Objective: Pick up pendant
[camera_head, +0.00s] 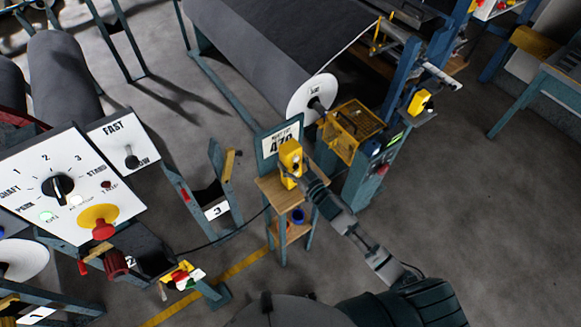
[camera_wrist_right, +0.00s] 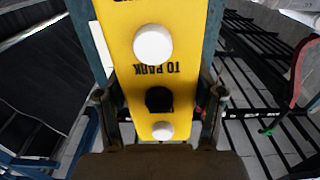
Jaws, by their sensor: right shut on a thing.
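The pendant (camera_head: 290,157) is a yellow control box, upright above a small wooden-topped stand (camera_head: 272,188) in the head view. My right gripper (camera_head: 297,178) reaches it from the lower right and is shut on it. In the right wrist view the pendant (camera_wrist_right: 150,85) fills the middle, with white and black buttons and the text "TO PARK" upside down. The fingers of my right gripper (camera_wrist_right: 160,110) lie along both its sides. Whether the pendant touches the stand top is hidden. My left gripper is not in view.
A sign (camera_head: 279,142) stands directly behind the pendant. A yellow mesh cage (camera_head: 352,130) and a blue post stand close to the right. A large grey roll (camera_head: 275,40) lies behind. A control panel (camera_head: 65,185) stands at left. Floor at right is clear.

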